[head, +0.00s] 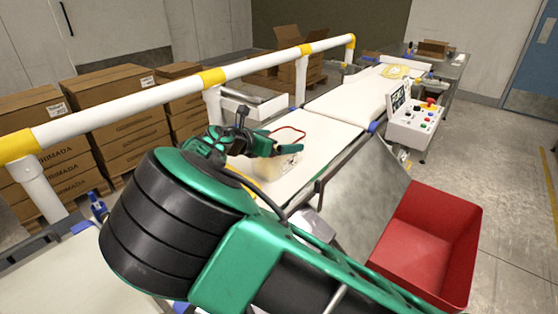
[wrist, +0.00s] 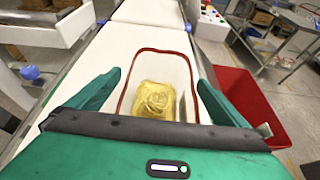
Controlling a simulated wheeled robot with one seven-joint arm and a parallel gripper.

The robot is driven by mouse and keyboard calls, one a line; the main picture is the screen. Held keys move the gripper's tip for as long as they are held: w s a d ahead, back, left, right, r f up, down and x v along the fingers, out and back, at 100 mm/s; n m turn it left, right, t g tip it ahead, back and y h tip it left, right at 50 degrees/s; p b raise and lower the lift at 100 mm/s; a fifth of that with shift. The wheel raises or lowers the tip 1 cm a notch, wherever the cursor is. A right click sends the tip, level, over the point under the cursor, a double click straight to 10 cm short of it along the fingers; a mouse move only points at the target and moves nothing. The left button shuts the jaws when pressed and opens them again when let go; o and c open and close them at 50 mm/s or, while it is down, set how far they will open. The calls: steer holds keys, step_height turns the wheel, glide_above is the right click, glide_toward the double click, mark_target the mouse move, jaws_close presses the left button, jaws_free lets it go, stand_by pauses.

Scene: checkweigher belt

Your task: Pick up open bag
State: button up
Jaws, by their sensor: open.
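In the wrist view my gripper (wrist: 157,80) is open, with one green finger on each side of the bag. I cannot tell whether either finger touches it. The bag's near lower part is hidden by my gripper's body.
A white rail with yellow bands (head: 130,97) runs along the belt's left side. A red bin (head: 425,245) and a control box with buttons (head: 418,120) stand at the right. Stacked cartons (head: 120,110) stand at the left.

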steer(key=c, duration=1.7)
